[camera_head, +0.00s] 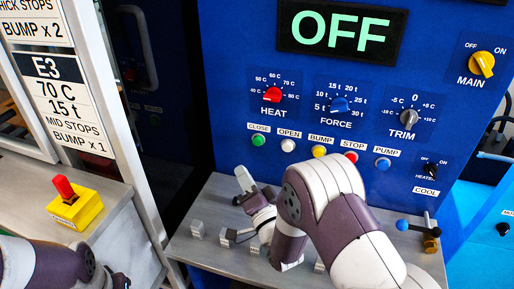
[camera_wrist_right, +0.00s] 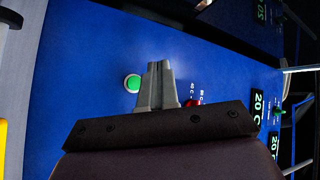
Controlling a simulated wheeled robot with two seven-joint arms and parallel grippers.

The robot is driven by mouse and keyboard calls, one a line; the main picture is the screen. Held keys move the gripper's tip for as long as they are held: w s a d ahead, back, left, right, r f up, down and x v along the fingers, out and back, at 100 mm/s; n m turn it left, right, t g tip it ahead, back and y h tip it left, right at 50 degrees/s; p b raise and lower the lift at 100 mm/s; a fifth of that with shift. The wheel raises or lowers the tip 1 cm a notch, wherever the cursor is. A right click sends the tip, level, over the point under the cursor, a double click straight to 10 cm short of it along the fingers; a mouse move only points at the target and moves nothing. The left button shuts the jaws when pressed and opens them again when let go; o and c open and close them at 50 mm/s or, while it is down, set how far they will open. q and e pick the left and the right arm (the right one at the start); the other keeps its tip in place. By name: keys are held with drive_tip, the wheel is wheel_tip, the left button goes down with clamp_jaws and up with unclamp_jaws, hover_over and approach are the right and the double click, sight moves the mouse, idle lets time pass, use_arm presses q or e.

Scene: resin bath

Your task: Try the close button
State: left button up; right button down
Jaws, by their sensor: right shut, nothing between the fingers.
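The green CLOSE button (camera_head: 258,140) is on the blue control panel, under its label at the left end of the button row. It also shows in the right wrist view (camera_wrist_right: 132,83), just left of my fingertips. My right gripper (camera_head: 243,178) is shut and empty, fingers together, low in front of the panel and below the button in the head view. Its closed fingers (camera_wrist_right: 158,66) point toward the panel in the wrist view. No contact with the button is visible. Part of my left arm shows at the bottom left; its fingers are not visible.
The white OPEN (camera_head: 288,145), yellow BUMP (camera_head: 319,151), red STOP (camera_head: 351,156) and blue PUMP (camera_head: 382,164) buttons continue the row. The red HEAT knob (camera_head: 272,95) is above. The display (camera_head: 339,32) reads OFF. A metal shelf (camera_head: 200,265) with small blocks lies below.

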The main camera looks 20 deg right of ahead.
sight(258, 141)
drive_tip(key=w+d+b, duration=0.1)
drive_tip(key=w+d, duration=0.4)
drive_tip(key=w, duration=0.2)
drive_tip(key=shift+w+b, duration=0.2)
drive_tip(key=shift+b, duration=0.2)
drive_tip(key=shift+w+d, duration=0.1)
drive_tip(key=shift+w, duration=0.05)
idle(1.9)
drive_tip(key=shift+w+d, duration=0.1)
drive_tip(key=shift+w, duration=0.1)
drive_tip(key=shift+w+d+b, duration=0.3)
drive_tip(key=shift+w+b, duration=0.1)
idle(0.8)
idle(0.4)
drive_tip(key=shift+s+a, duration=0.5)
drive_tip(key=shift+s, duration=0.25)
